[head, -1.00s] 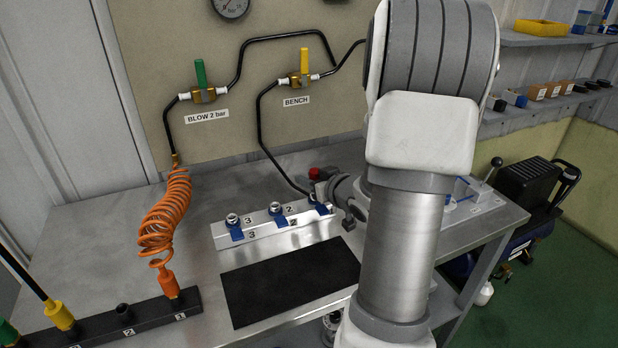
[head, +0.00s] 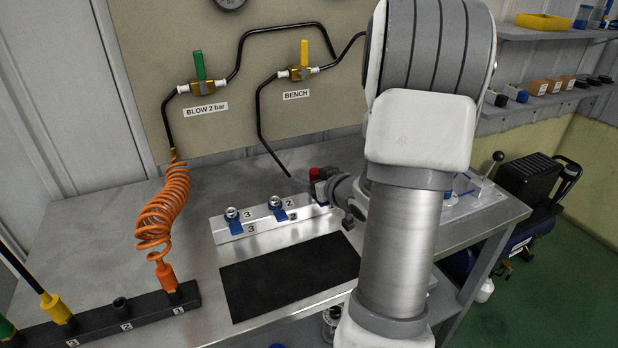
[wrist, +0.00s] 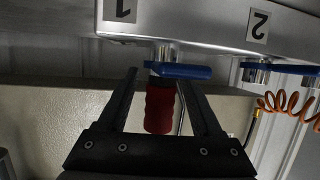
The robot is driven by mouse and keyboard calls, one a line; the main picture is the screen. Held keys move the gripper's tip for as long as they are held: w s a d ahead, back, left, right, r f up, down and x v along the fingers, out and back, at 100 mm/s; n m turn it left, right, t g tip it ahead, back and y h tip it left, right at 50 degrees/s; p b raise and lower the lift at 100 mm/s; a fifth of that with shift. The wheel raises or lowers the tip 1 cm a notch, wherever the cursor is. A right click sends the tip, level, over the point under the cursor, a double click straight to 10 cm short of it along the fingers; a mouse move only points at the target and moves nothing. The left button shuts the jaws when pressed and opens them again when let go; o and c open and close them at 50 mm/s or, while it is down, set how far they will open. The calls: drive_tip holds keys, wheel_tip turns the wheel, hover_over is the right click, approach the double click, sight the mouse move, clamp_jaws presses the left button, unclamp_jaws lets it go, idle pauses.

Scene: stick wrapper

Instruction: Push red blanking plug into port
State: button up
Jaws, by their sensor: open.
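The red plug (wrist: 160,108) stands between the two fingers of my gripper (wrist: 159,75) in the wrist view. Dark gaps show on both sides of it, so the fingers are open around it. Its far end meets a blue lever (wrist: 182,71) and metal fitting at port 1 of the silver manifold (wrist: 190,24). I cannot tell how deep it sits. In the head view the red plug (head: 315,173) shows at the right end of the manifold (head: 263,232), beside my gripper (head: 322,188). My gripper partly covers port 1 there.
Ports 2 (head: 276,203) and 3 (head: 233,214) have blue levers. A black mat (head: 290,275) lies in front of the manifold. An orange coiled hose (head: 163,215) runs to a black rail (head: 105,318) at left. A black hose (head: 262,130) hangs behind.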

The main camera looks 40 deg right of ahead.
drive_tip(key=b+v, duration=0.2)
drive_tip(key=v, duration=1.5)
drive_tip(key=shift+s, duration=0.2)
drive_tip(key=shift+w+a+r, duration=0.1)
drive_tip(key=shift+r, duration=0.1)
